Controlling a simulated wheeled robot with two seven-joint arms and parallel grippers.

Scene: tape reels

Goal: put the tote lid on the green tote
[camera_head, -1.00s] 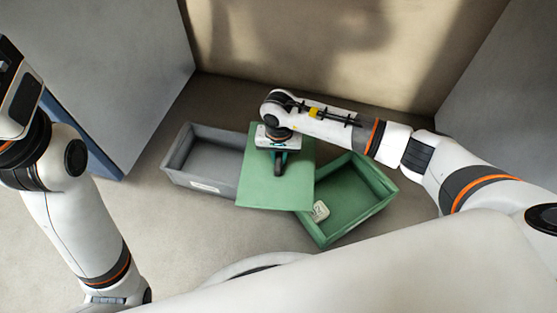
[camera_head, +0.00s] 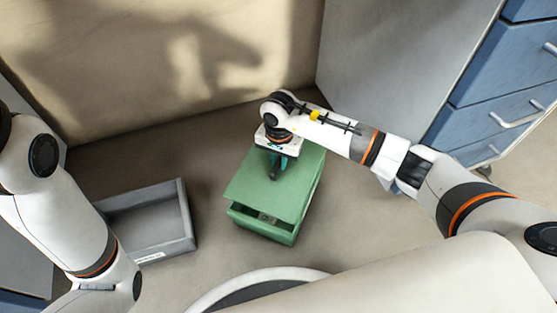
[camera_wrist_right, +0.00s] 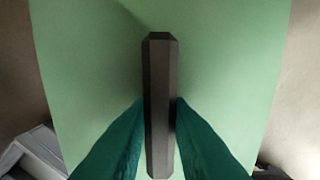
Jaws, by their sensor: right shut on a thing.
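The green tote lid (camera_head: 250,189) is a flat green panel with a dark bar handle (camera_wrist_right: 159,100). My right gripper (camera_head: 277,170) is shut on that handle; its teal fingers close on both sides of it in the right wrist view. The lid is over the green tote (camera_head: 262,226), covering most of its opening. At the near side a gap shows between lid and tote, with something pale inside the tote. I cannot tell whether the lid touches the rim elsewhere. My left arm is at the left of the head view, but its gripper is not visible.
A grey open tote (camera_head: 152,225) stands on the floor to the left, apart from the green one. A cabinet with blue drawers (camera_head: 505,90) stands at the right. A beige wall is behind. Bare floor lies around the green tote.

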